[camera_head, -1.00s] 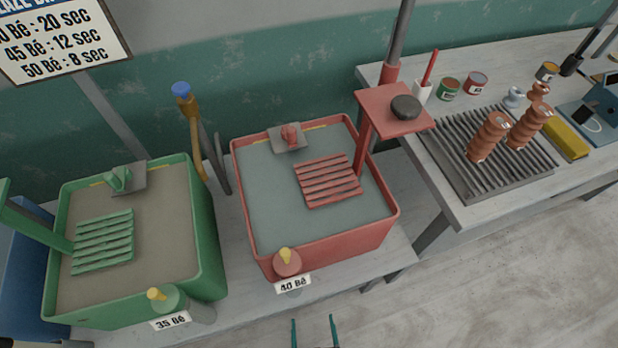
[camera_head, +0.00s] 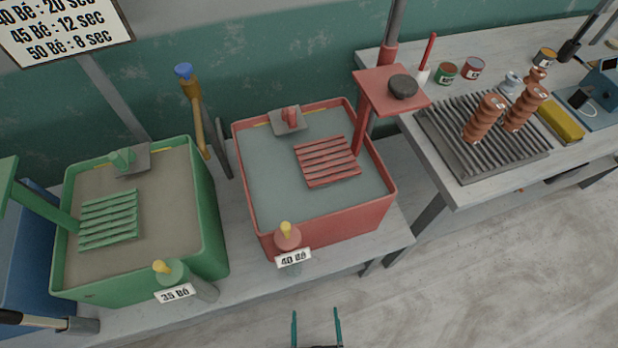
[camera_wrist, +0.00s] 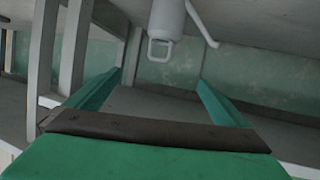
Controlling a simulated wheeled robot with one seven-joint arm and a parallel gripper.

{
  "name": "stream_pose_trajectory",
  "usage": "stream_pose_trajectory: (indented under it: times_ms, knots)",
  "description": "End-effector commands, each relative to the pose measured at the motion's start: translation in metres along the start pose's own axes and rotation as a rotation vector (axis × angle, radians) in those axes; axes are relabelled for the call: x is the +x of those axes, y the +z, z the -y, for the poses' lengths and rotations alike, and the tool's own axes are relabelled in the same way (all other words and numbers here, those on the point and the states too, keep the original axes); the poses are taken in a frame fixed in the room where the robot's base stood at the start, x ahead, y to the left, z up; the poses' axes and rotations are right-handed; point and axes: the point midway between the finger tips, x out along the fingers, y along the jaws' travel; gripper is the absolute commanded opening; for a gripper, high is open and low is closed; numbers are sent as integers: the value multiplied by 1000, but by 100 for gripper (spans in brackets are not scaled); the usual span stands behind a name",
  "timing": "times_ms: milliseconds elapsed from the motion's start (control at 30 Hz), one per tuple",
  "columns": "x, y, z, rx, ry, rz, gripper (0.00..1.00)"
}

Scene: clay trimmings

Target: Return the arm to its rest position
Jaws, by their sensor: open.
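My gripper (camera_head: 316,326) shows at the bottom edge of the head view, in front of the bench and over the pale floor. Its two thin teal fingers stand apart with nothing between them. In the wrist view my gripper (camera_wrist: 160,92) also shows its teal fingers spread and empty. The rest of my arm is mostly out of the head view.
A red tub (camera_head: 330,232) and a green tub (camera_head: 140,290) of liquid stand on the low bench. A ribbed rack (camera_head: 460,150) with terracotta pieces (camera_head: 484,118) is on the right table. The floor (camera_head: 500,270) at lower right is clear. A grey cylinder (camera_wrist: 167,18) hangs in the wrist view.

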Motion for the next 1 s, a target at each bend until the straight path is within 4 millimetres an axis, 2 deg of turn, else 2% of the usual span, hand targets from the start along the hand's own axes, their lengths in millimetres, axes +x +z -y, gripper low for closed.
stream_pose_trajectory:
  times_ms: [33, 267, 500, 600, 700, 833, 1000]
  knots:
    - [-11, -18, 0, -1, 6, -9, 100]
    - [-55, -113, 0, 5, 36, -43, 100]
    - [-100, -228, 2, 33, 55, -75, 100]
    - [-115, -273, 3, 47, 58, -86, 100]
    - [-126, -308, 3, 58, 59, -94, 100]
    - [-135, -334, 3, 68, 60, -100, 100]
    - [-137, -342, 3, 70, 60, -103, 100]
